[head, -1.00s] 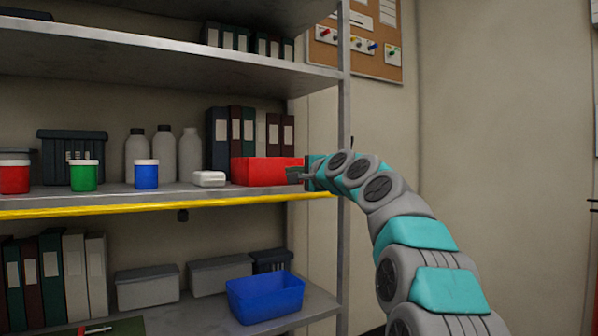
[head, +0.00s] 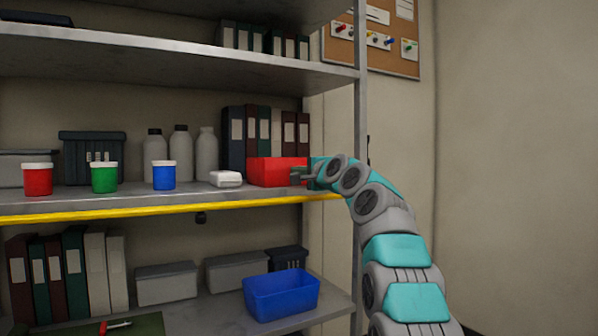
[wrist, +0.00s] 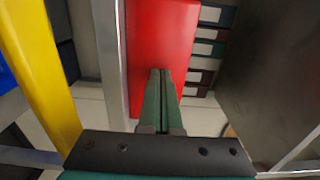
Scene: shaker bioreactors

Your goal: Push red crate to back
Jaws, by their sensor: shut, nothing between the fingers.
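The red crate (head: 270,172) stands on the middle shelf near its right end, in front of a row of binders. In the wrist view the red crate (wrist: 160,45) fills the upper middle, beyond the fingertips. My gripper (head: 297,174) is at the crate's right front side, with its fingers shut and empty. In the wrist view my gripper (wrist: 160,75) points at the crate's red face, and its fingertips overlap that face. I cannot tell whether they touch it.
Binders (head: 265,138) stand behind the crate. A white box (head: 226,179) sits just left of it, then blue, green and red jars. The shelf post (head: 360,130) rises close to my arm. A yellow strip (head: 170,210) runs along the shelf's front edge.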

